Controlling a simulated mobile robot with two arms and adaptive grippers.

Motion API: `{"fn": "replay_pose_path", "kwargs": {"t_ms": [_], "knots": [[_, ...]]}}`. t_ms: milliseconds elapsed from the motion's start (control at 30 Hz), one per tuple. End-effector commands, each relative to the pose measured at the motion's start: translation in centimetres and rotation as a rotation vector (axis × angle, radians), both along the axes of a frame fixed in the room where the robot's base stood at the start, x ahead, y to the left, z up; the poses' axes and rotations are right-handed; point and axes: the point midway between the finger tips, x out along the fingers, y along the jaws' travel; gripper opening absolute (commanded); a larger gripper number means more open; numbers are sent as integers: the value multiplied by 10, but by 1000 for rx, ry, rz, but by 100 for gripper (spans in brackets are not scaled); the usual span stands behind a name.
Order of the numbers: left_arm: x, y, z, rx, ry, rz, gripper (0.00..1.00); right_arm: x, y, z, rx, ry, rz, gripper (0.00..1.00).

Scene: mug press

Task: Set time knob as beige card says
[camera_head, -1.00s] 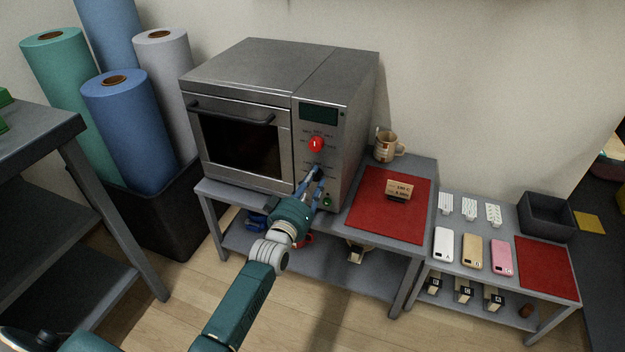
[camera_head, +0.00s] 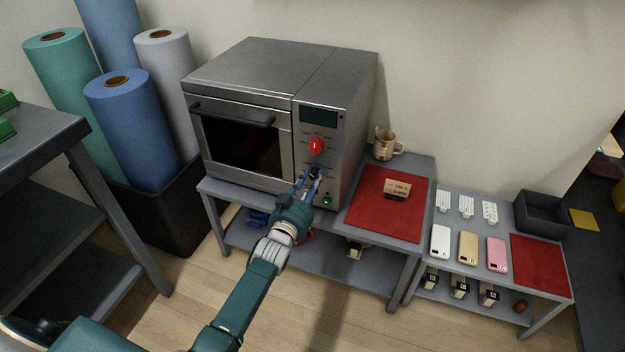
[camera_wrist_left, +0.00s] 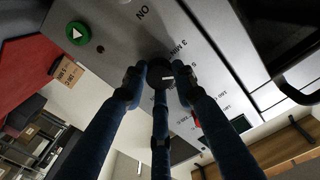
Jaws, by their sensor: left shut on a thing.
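The microwave-like press (camera_head: 290,120) stands on a grey table, with a red knob (camera_head: 316,146) high on its front panel and a dark time knob below it. My left gripper (camera_head: 315,173) is at the lower dark knob, which its fingers mostly hide in the head view. In the left wrist view the fingers are shut around the dark knob (camera_wrist_left: 160,76), which has a white mark; labels with minutes surround it. The beige card (camera_head: 397,188) stands on a red mat, its small print hard to read; it also shows in the left wrist view (camera_wrist_left: 68,72). My right gripper is out of view.
A green start button (camera_head: 327,199) sits below the knobs. A mug (camera_head: 386,146) stands right of the press. A lower table at right holds phone cases (camera_head: 468,250), a dark bin (camera_head: 541,213) and a red mat (camera_head: 540,266). Fabric rolls (camera_head: 130,130) stand at left.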

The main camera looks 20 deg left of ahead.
Motion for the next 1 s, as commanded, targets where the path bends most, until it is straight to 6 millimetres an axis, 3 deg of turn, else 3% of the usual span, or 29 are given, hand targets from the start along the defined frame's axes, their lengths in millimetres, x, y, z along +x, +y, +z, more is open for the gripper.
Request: {"fn": "replay_pose_path", "kwargs": {"t_ms": [667,700,767,1000], "knots": [[0,0,-1,60,3,1,1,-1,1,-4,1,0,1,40],[0,0,-1,60,3,1,35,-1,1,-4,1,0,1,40],[0,0,-1,60,2,0,46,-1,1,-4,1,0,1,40],[0,0,-1,59,1,0,46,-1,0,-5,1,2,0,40]]}}
